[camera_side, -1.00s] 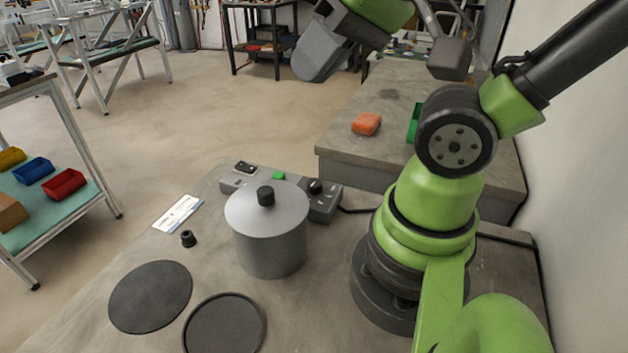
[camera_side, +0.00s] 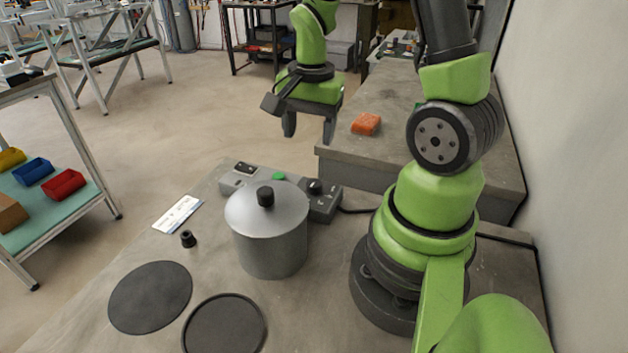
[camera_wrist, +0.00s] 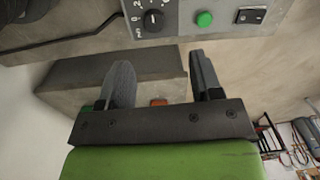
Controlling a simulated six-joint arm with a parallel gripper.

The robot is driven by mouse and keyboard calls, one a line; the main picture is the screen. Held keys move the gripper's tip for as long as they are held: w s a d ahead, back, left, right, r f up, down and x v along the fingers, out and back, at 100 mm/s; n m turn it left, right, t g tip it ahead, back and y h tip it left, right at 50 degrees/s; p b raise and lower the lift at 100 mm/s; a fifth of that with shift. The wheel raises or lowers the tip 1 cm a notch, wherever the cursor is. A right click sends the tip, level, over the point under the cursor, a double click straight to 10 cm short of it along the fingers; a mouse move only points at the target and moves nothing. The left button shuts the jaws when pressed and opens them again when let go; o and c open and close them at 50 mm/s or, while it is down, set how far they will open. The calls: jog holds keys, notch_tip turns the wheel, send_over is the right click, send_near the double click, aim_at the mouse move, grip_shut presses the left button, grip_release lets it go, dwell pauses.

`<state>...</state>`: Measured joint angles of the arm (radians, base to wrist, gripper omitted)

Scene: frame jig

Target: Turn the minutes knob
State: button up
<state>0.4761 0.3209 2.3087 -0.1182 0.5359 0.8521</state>
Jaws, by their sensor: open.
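The control box (camera_side: 322,207) sits behind the pot, with a black knob (camera_side: 314,187) near its right end. In the wrist view the black knob (camera_wrist: 154,20) shows at the top with numbers and marks around it; I cannot read whether it is labelled minutes. A green button (camera_wrist: 204,19) and a black rocker switch (camera_wrist: 250,15) sit to its right. My gripper (camera_side: 309,132) is open and empty, fingers pointing down, above and behind the box. In the wrist view its two fingers (camera_wrist: 163,80) stand apart, not touching the knob.
A grey lidded pot (camera_side: 270,235) stands in front of the box and hides part of it. A small black cap (camera_side: 188,239), a white card (camera_side: 178,214) and two dark discs lie on the bench. An orange block (camera_side: 366,123) rests on the bench behind. A cable runs right from the box.

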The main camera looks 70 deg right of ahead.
aim_at(314, 183)
jog(key=f, duration=0.1)
jog(key=d+f+m, duration=0.1)
jog(key=shift+s+f+g, duration=0.25)
jog(key=shift+f+g, duration=0.05)
notch_tip(314, 183, down, 9)
jog(key=shift+f, duration=0.15)
jog(key=c, duration=0.9)
